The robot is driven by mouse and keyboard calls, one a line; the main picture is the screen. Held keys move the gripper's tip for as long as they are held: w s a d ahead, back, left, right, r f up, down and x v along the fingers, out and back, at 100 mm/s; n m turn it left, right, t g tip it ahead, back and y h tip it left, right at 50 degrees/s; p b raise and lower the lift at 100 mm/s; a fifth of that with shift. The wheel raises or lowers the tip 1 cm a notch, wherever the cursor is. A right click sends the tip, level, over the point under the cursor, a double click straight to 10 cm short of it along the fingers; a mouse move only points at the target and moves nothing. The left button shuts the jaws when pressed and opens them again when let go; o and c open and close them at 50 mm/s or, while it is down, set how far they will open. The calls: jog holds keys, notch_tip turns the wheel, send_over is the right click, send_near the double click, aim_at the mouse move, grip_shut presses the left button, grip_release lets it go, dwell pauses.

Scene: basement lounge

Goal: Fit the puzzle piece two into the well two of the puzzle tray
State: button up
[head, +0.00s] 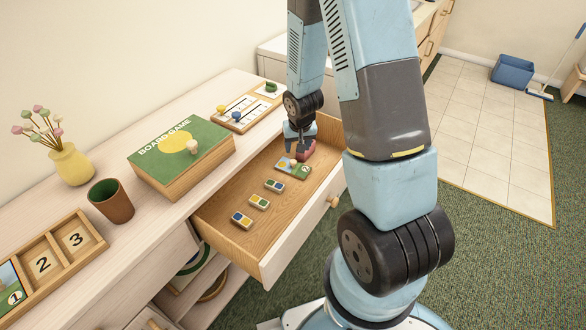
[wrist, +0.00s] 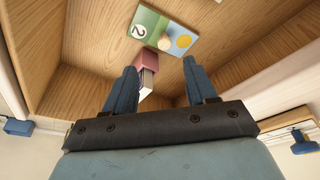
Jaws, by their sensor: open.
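Puzzle piece two (head: 303,174) lies flat in the open drawer, with a pale knob on top. In the wrist view, piece two (wrist: 149,22) shows a 2 on green, a yellow disc and blue. My gripper (wrist: 160,68) is open and empty, its fingers apart, above the drawer near the piece; in the head view my gripper (head: 297,150) is partly hidden. The puzzle tray (head: 62,273) is on the cabinet top at lower left. Its well two (head: 42,264) is empty and shows a printed 2. Well one holds a piece marked 1, and well three is empty.
A red box (wrist: 151,61) is in the drawer close to piece two. Several small dominoes (head: 259,201) lie nearer in the drawer (head: 306,234). A board game box (head: 165,172), a brown cup (head: 112,203), a yellow vase (head: 71,165) and another puzzle board (head: 240,123) stand on the cabinet.

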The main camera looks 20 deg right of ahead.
send_over(293, 161)
jog(key=s, duration=0.2)
jog(key=shift+s+d+f, duration=0.1)
jog(key=shift+d+f, duration=0.05)
jog(key=shift+f, duration=1.35)
jog(key=shift+s+d+f, duration=0.1)
jog(key=shift+f, duration=1.4)
jog(key=x, duration=0.4)
jog(key=shift+w+a, duration=0.3)
jog(key=shift+a, duration=0.05)
jog(key=shift+w+f, duration=0.2)
jog(key=shift+f, duration=0.35)
jog(key=shift+c, duration=0.3)
grip_shut()
